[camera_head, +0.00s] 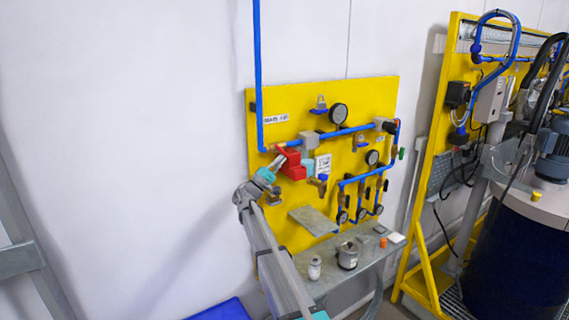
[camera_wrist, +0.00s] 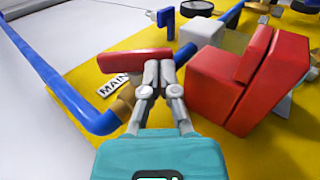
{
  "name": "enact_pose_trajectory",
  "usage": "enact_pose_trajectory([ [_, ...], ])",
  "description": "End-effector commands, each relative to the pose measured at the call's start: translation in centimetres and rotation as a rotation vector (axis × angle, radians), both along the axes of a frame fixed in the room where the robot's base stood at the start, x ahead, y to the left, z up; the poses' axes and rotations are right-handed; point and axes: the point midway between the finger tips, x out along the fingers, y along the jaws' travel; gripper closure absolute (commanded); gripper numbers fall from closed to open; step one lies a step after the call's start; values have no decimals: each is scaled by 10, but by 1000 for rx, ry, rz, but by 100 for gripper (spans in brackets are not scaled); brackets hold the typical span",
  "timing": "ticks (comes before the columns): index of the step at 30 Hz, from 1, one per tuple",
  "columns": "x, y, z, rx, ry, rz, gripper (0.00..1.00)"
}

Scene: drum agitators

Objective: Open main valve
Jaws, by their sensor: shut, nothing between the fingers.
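The main valve's red handle (camera_wrist: 135,61) is a flat bar lying crosswise just beyond my fingertips in the wrist view. Its brass body (camera_wrist: 124,104) joins the blue pipe, next to the "MAIN" label (camera_wrist: 113,85). My gripper (camera_wrist: 159,74) is shut and empty, its fingertips at the handle's right end. I cannot tell whether they touch it. In the head view my gripper (camera_head: 274,163) is at the left part of the yellow panel, by the red handle (camera_head: 288,151). The arm partly hides that area.
A large red block (camera_wrist: 245,80) sits close to the right of my fingers. The blue pipe (camera_head: 258,80) runs down the left side of the yellow panel (camera_head: 365,95). Gauges and small valves fill the panel's right. A grey shelf (camera_head: 325,285) with small items is below.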

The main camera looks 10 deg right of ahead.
Motion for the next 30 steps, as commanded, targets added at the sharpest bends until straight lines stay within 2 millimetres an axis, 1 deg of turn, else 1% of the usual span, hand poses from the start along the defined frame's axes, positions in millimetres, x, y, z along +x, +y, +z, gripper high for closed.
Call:
enact_pose_trajectory([
  [11,4,-2,-1,1,0,11,100],
  [30,10,-15,5,1,0,13,100],
])
